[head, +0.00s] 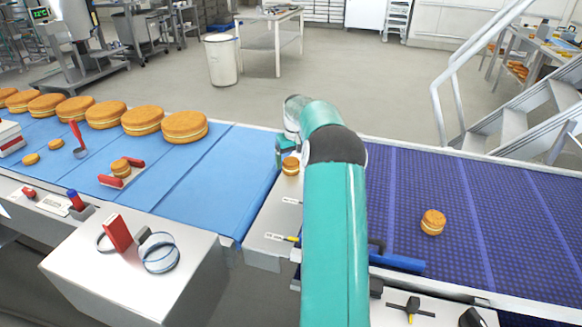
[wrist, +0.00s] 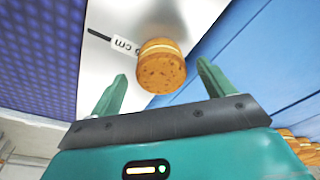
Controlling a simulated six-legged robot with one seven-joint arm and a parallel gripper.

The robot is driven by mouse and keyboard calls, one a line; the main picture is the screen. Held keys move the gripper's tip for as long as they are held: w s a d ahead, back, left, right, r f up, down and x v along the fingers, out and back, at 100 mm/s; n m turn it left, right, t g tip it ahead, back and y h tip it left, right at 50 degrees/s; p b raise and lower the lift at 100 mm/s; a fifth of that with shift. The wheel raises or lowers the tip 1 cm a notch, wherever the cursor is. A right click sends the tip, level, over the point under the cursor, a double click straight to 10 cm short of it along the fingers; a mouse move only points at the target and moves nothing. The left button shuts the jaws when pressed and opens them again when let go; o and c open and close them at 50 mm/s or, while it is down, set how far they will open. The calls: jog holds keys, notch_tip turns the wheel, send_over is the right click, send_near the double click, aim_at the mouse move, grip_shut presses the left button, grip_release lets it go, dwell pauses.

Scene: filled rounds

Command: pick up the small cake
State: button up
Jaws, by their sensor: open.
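A small round golden cake with a pale cream layer (head: 291,165) stands on the metal plate (head: 262,222) between the two belts. In the wrist view the small cake (wrist: 162,66) appears ahead of my gripper (wrist: 161,72), between the lines of its two teal fingers. The fingers are open, with visible gaps on both sides of the cake. I cannot tell how far the fingertips are from it. In the head view my arm hides most of the gripper.
Another small cake (head: 433,222) lies on the purple belt (head: 500,215) at right. One (head: 120,168) sits between red pieces on the blue belt (head: 215,165). Several large cakes (head: 184,127) line the blue belt's far side. A blue-handled tool (head: 398,262) lies right of my arm.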

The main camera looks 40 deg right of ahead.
jog(key=shift+w+f, duration=0.2)
jog(key=shift+f, duration=0.95)
jog(key=c, duration=0.8)
jog(key=shift+o, duration=0.2)
jog(key=shift+r, duration=0.1)
jog(key=shift+r, duration=0.4)
notch_tip(320, 180, up, 2)
jog(key=shift+r, duration=0.1)
jog(key=s+a+r, duration=0.6)
jog(key=s+r, duration=0.4)
jog(key=s, duration=0.2)
jog(key=shift+s+a, duration=0.2)
jog(key=shift+a, duration=0.15)
